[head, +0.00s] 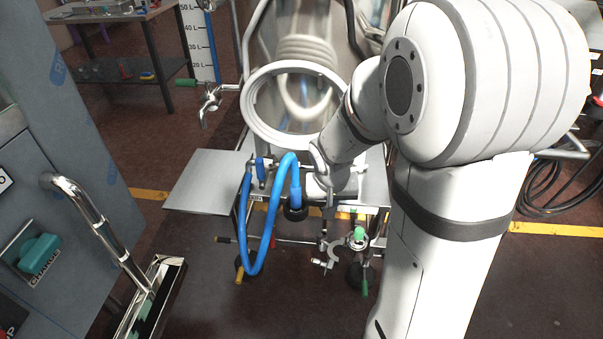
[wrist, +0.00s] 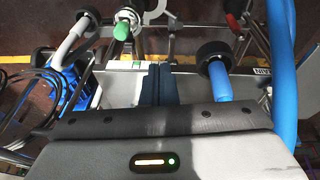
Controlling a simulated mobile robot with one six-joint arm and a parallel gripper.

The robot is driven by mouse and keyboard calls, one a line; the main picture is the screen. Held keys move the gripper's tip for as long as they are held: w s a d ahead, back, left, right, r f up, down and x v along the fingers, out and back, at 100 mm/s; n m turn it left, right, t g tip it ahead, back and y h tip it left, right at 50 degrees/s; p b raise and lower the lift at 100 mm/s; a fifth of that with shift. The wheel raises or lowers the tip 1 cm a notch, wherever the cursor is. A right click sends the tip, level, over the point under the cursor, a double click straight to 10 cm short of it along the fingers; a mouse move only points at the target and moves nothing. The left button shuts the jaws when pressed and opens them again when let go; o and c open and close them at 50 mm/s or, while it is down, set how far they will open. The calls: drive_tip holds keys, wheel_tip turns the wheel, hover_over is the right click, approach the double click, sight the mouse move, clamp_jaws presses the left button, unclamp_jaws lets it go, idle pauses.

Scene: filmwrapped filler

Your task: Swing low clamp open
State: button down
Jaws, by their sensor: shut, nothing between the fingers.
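A small metal C-shaped fitting (head: 328,258), which looks like the low clamp, sits on the low pipework beneath the steel shelf. Part of a similar pale C shape (wrist: 154,10) is cut off by the top edge of the wrist view. Beside it is a green-tipped valve (head: 360,235), also in the wrist view (wrist: 121,30). My gripper (wrist: 158,68) is shut and empty, its dark fingers pointing toward the pipework, apart from the C shape in that view. I cannot tell the clamp's exact state.
A blue hose (head: 270,205) loops just left of my gripper and runs down the right side of the wrist view (wrist: 282,60). A steel plate (head: 205,182) juts left. A trolley handle (head: 95,225) is at left.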

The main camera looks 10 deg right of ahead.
drive_tip(key=w+f+b, duration=0.3)
drive_tip(key=f, duration=0.5)
drive_tip(key=w+f+m+b, duration=0.1)
drive_tip(key=w+f+b, duration=0.2)
drive_tip(key=f, duration=0.5)
drive_tip(key=shift+a+f+t, duration=0.3)
drive_tip(key=shift+a+t, duration=0.1)
drive_tip(key=shift+w, duration=0.1)
drive_tip(key=shift+b, duration=0.3)
